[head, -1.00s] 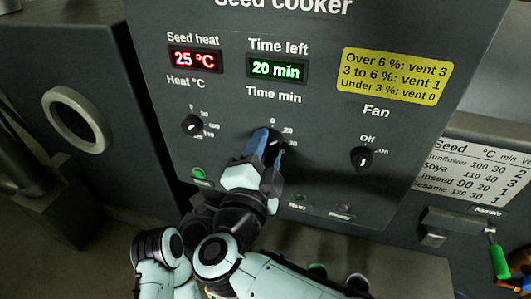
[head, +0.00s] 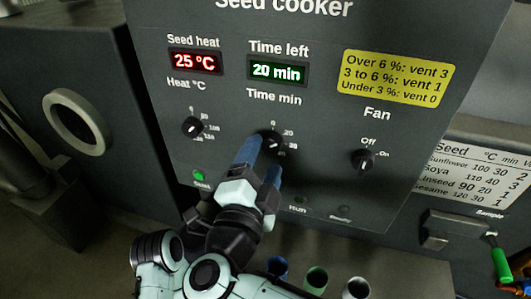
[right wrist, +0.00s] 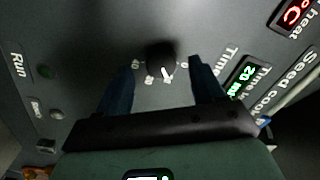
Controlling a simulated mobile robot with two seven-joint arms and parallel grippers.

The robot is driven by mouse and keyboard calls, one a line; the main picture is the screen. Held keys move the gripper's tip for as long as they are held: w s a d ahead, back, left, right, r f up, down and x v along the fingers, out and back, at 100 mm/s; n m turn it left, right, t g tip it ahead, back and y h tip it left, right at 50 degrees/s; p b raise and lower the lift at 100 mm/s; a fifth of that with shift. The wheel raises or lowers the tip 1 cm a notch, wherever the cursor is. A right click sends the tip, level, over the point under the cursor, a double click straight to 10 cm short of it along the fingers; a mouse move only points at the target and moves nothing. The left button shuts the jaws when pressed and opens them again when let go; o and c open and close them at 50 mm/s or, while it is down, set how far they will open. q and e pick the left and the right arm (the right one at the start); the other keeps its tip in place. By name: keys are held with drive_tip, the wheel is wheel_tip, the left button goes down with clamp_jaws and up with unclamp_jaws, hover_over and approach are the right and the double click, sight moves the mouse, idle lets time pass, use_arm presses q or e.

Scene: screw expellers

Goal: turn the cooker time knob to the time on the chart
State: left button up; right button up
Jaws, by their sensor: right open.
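The time knob (head: 268,146) is a black dial under the "Time min" label on the dark seed cooker panel (head: 330,140). The green display (head: 277,69) above it reads 20 min. My right gripper (head: 259,160) is open just below and in front of the knob, apart from it. In the right wrist view the knob (right wrist: 161,58) stands beyond and between the open fingers, its white pointer showing. The seed chart (head: 480,172) at the right lists seeds with °C, min and vent columns; its left edge is cut by shadow and tilt. My left gripper is not seen.
A lit green button (head: 198,175) is low on the panel. Several coloured cups (head: 316,279) stand below. A green-handled sample tool (head: 500,262) is at right.

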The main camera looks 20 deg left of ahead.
drive_tip(key=s, duration=1.1)
drive_tip(key=shift+f+b, duration=0.2)
drive_tip(key=shift+b, duration=0.1)
